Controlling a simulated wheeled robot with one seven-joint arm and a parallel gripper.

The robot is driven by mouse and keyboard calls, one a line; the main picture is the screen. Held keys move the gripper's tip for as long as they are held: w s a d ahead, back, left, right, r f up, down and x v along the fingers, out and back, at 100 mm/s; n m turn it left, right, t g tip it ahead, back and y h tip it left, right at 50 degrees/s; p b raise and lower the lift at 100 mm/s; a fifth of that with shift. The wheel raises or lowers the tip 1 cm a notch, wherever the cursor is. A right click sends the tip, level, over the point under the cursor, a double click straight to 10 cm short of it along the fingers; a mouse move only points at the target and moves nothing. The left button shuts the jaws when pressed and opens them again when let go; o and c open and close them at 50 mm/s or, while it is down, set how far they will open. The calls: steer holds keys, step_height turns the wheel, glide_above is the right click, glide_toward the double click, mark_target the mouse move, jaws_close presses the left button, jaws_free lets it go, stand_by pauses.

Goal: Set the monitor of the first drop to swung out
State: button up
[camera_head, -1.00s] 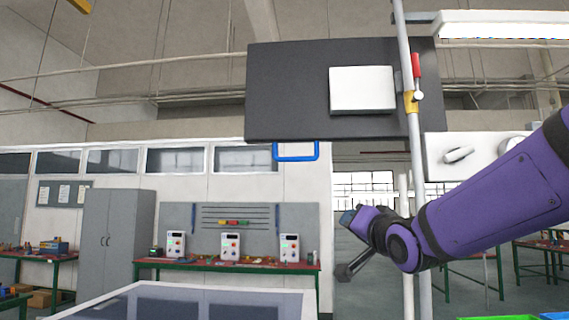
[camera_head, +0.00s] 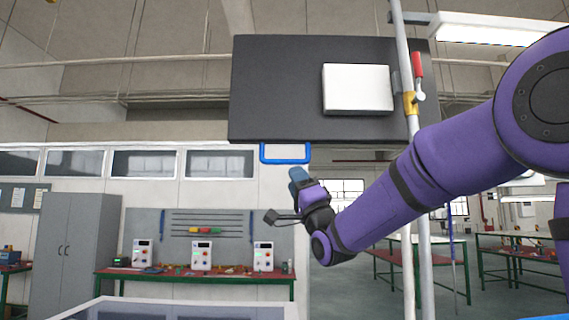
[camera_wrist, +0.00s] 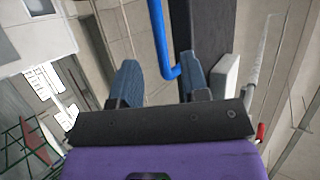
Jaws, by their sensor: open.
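The monitor (camera_head: 275,95) is a wide dark panel seen from its back, with a white box (camera_head: 357,88) on it, beside a grey pole (camera_head: 412,180). A blue handle (camera_head: 285,160) hangs from its lower left edge. My gripper (camera_head: 298,176) is just below the handle's right end. In the wrist view, my gripper (camera_wrist: 161,80) is open, its two blue-grey fingers on either side of the blue handle (camera_wrist: 156,25) in the picture. The dark monitor edge (camera_wrist: 207,30) lies right of the handle. Whether the fingers touch the handle cannot be told.
A yellow fitting with a red lever (camera_head: 417,65) is on the pole. A lamp (camera_head: 500,30) hangs at upper right. Green-legged benches (camera_head: 200,275) and a grey cabinet (camera_head: 80,240) stand far behind. Space left of the monitor looks clear.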

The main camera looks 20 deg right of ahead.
mark_target(286, 162)
steer(key=x, duration=0.7)
steer(key=shift+r, duration=0.15)
jaws_close()
